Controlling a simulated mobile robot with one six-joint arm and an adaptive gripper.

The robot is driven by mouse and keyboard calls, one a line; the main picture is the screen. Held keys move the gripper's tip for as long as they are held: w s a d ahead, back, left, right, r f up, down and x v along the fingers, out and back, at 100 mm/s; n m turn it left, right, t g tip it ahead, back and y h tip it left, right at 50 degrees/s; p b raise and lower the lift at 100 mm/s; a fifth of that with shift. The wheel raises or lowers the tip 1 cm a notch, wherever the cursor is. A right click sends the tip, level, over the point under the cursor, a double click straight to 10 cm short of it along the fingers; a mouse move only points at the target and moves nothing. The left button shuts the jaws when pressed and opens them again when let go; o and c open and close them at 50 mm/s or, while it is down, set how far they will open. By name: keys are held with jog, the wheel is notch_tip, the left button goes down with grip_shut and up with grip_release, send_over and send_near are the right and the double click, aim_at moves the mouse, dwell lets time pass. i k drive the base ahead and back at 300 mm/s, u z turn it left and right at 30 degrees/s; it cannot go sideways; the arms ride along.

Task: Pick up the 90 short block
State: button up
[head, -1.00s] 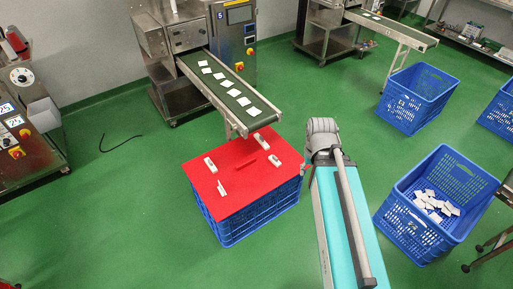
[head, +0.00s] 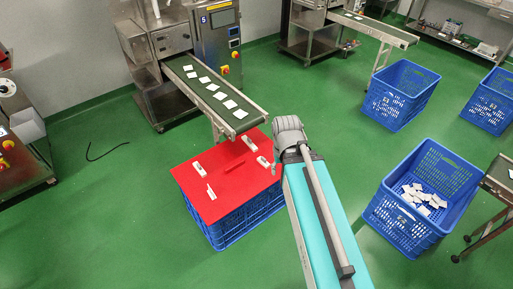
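A red board (head: 222,205) covers a blue crate (head: 243,222) in the middle of the view. Several small whitish blocks are on the board: one at the left (head: 197,167), one at the back (head: 250,143), one at the right (head: 264,162), and one at the front (head: 211,191) with a part standing up. A red bar-shaped piece (head: 236,165) lies near the board's middle. The blocks are too small to tell which is the 90 short block. Part of my grey and teal arm and body is right of the board; my gripper's fingers do not show.
A conveyor (head: 210,92) with white packets ends just behind the board. A blue crate (head: 410,235) holding white packets stands at the right. Empty blue crates (head: 400,95) are at the back right.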

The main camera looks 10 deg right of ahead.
aim_at(262, 161)
jog(key=u, duration=0.05)
jog(key=i, duration=1)
jog(key=z, duration=0.05)
